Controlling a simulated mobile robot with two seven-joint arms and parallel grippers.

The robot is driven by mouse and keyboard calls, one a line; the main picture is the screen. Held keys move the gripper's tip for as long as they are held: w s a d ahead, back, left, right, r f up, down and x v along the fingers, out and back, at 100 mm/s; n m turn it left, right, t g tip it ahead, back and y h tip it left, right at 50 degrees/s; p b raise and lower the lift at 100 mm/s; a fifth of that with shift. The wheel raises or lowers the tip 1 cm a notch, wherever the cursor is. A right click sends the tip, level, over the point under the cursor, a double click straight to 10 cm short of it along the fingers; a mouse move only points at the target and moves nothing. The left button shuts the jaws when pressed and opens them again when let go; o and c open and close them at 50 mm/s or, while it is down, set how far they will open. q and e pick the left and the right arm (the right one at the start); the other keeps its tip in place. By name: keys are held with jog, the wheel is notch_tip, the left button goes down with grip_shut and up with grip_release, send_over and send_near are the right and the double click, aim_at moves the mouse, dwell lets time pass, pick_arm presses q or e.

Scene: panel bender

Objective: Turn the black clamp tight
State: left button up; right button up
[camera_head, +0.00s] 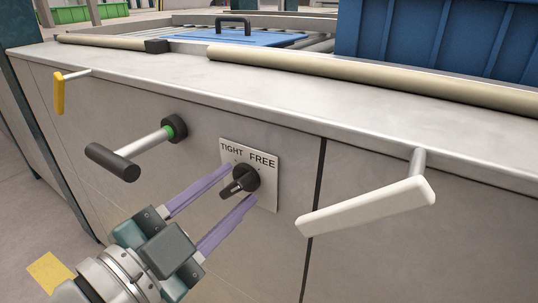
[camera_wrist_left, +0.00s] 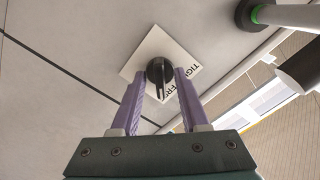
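The black clamp knob (camera_head: 244,179) sits on a white plate (camera_head: 264,190) marked TIGHT and FREE on the grey front panel. Its handle points down and to the left in the head view. In the left wrist view the knob (camera_wrist_left: 159,72) shows between my fingertips. My left gripper (camera_head: 212,207) is open, with one purple finger on each side of the knob. I cannot tell whether either finger touches it. My right gripper is not in view.
A black-handled lever (camera_head: 113,162) with a green ring sticks out left of the plate. A white handle (camera_head: 368,205) juts out at right, and a yellow handle (camera_head: 58,93) at far left. A blue crate (camera_head: 440,45) and a blue panel (camera_head: 232,38) are above.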

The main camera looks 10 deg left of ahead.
pick_arm(q)
grip_shut()
dwell(0.3)
jog(key=shift+n, duration=0.3)
jog(key=n+p, duration=0.1)
jog(key=n, duration=0.1)
jog(key=shift+r+n+p, duration=0.1)
jog(key=shift+n+p, duration=0.2)
jog(key=shift+p, duration=0.05)
jog(key=n+p, duration=0.1)
jog(key=n, duration=0.2)
jog(key=shift+n, duration=0.4)
jog(key=n+p, duration=0.1)
jog(key=n, duration=0.9)
jog(key=shift+n+p, duration=0.3)
jog(key=shift+n, duration=0.1)
